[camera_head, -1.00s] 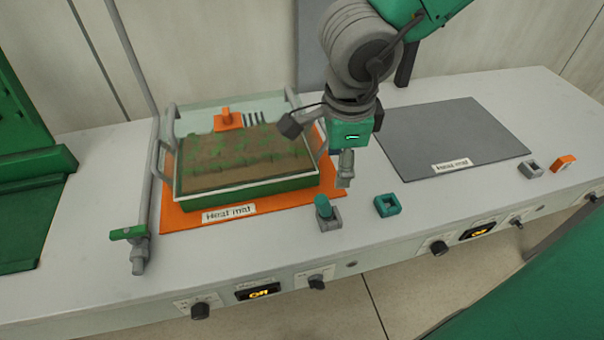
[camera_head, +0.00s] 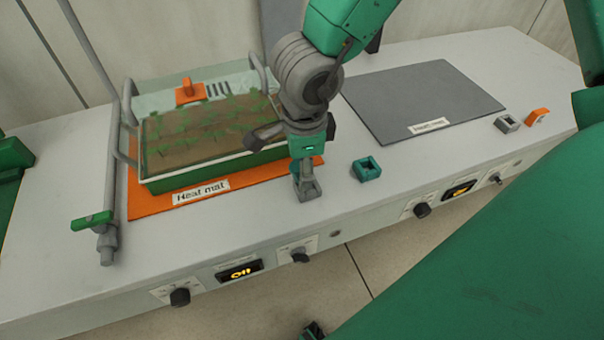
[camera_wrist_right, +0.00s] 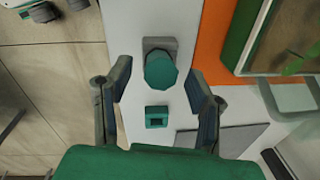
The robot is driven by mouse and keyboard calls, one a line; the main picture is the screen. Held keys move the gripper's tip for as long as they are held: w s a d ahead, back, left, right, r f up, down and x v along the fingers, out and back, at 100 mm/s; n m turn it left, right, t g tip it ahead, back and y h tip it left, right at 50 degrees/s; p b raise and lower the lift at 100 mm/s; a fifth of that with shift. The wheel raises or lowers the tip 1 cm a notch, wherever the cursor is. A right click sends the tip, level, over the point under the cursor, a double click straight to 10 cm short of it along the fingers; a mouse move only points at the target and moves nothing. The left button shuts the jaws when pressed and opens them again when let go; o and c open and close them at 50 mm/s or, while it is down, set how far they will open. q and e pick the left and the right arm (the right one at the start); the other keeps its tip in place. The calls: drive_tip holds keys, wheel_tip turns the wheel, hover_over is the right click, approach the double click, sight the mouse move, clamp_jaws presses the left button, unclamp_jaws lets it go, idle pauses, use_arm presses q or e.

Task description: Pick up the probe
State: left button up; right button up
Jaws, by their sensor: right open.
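The probe (camera_wrist_right: 161,70) shows in the right wrist view as a teal, faceted cap seen from above. It sits in a small grey holder (camera_wrist_right: 160,44), which stands on the bench's front strip in the head view (camera_head: 308,190). My right gripper (camera_wrist_right: 160,84) is open, with one finger on each side of the probe and visible gaps between. I cannot make out my left gripper.
A teal square socket (camera_head: 366,169) stands right of the holder. A seedling tray (camera_head: 215,166) with a clear cover lies on an orange heat mat (camera_head: 150,205). A grey mat (camera_head: 420,98) is bare. Knobs (camera_head: 300,256) line the bench front.

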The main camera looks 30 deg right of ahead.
drive_tip(key=shift+w+f, duration=0.1)
drive_tip(key=shift+f, duration=0.8)
drive_tip(key=shift+a+r, duration=0.1)
clamp_jaws()
